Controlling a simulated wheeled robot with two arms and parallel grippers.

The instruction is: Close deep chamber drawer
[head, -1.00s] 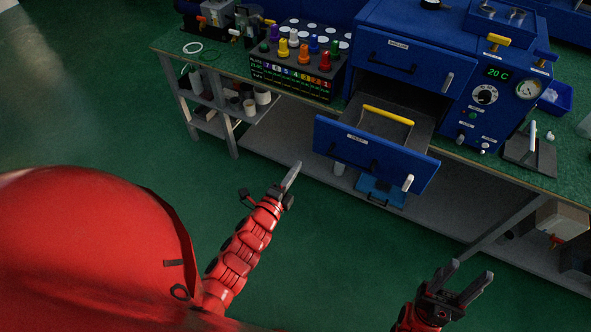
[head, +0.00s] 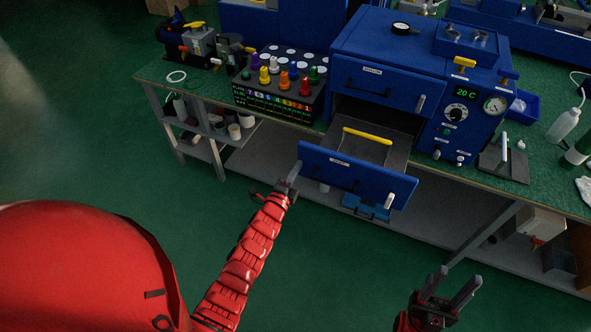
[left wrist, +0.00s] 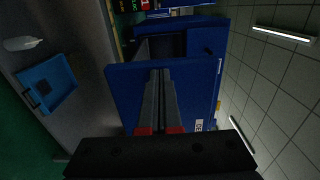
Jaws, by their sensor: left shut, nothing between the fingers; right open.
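The deep chamber drawer is the lower blue drawer (head: 352,176) of the blue machine (head: 388,62). It is pulled out, with a yellow-handled bar (head: 367,136) across its grey inside. My left gripper (head: 293,172) is shut and empty at the left end of the drawer front. In the left wrist view, the shut fingers (left wrist: 158,75) point at the blue drawer front (left wrist: 128,92); I cannot tell whether they touch it. My right gripper (head: 455,283) is open and empty, low and to the right, well away from the drawer.
The upper drawer (head: 385,84) is shut. A rack with coloured knobs (head: 280,95) stands left of the machine. A blue tray (head: 366,207) sits on the lower shelf under the drawer, also in the left wrist view (left wrist: 48,85). The floor before the bench is clear.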

